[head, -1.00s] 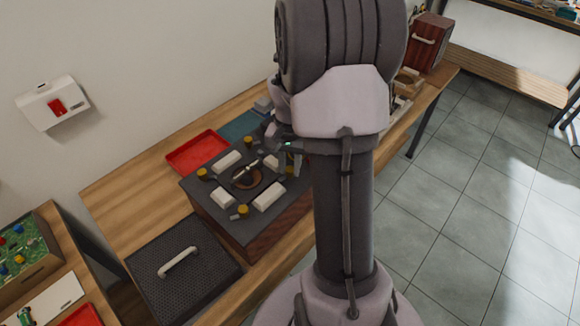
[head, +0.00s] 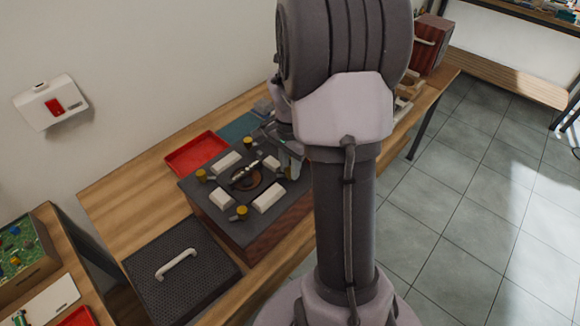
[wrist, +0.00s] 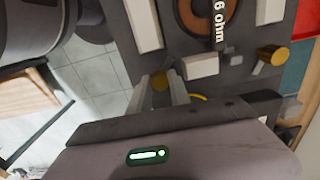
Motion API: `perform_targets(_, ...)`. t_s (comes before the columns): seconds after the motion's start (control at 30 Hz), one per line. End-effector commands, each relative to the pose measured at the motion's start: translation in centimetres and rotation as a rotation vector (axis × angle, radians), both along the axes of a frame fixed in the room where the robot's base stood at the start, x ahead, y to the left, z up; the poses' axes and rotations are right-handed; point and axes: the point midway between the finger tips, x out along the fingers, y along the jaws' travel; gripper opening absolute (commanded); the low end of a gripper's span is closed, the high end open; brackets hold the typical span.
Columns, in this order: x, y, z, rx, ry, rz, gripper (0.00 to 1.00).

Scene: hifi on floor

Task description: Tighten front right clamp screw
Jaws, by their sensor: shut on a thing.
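The dark speaker box (head: 222,232) stands on the wooden bench, with a round opening and white clamp blocks on its top. Brass clamp screws show at the far left (head: 202,175), the far right (head: 246,141) and the near left (head: 241,212). My gripper (head: 291,170) is at the near right corner of the box top. In the wrist view my gripper (wrist: 162,92) is shut on a brass clamp screw (wrist: 160,81), seen between its two fingers. Another brass screw (wrist: 273,55) shows at the right. The held screw's lower part is hidden.
A red tray (head: 197,152) lies behind the box. A black grille panel with a white handle (head: 177,264) lies at its left. Several white clamp blocks (head: 268,197) stand close to the opening. My arm hides the bench at the right.

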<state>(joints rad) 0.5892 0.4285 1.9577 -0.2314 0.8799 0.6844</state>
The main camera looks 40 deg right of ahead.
Motion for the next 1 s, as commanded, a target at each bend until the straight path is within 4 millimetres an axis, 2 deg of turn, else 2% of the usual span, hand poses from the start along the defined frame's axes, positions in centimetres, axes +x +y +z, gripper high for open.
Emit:
perform_targets(0.37, 0.1, 0.0, 0.1, -0.001, -0.002, -0.004, 0.0)
perform_targets(0.4, 0.1, 0.0, 0.1, -0.001, -0.002, -0.004, 0.31)
perform_targets(0.47, 0.1, 0.0, 0.1, -0.001, -0.002, -0.004, 0.43)
perform_targets(0.5, 0.0, 0.0, 0.1, -0.001, -0.001, -0.003, 0.45)
perform_targets(0.77, 0.0, 0.0, 0.1, 0.0, -0.001, -0.003, 0.45)
perform_targets(0.83, 0.0, 0.0, 0.7, 0.0, -0.001, -0.003, 0.45)
perform_targets(0.93, 0.1, 0.0, 2.9, -0.002, -0.002, -0.003, 0.45)
perform_targets(1.0, 0.1, -0.1, 5.4, -0.003, -0.003, -0.003, 0.45)
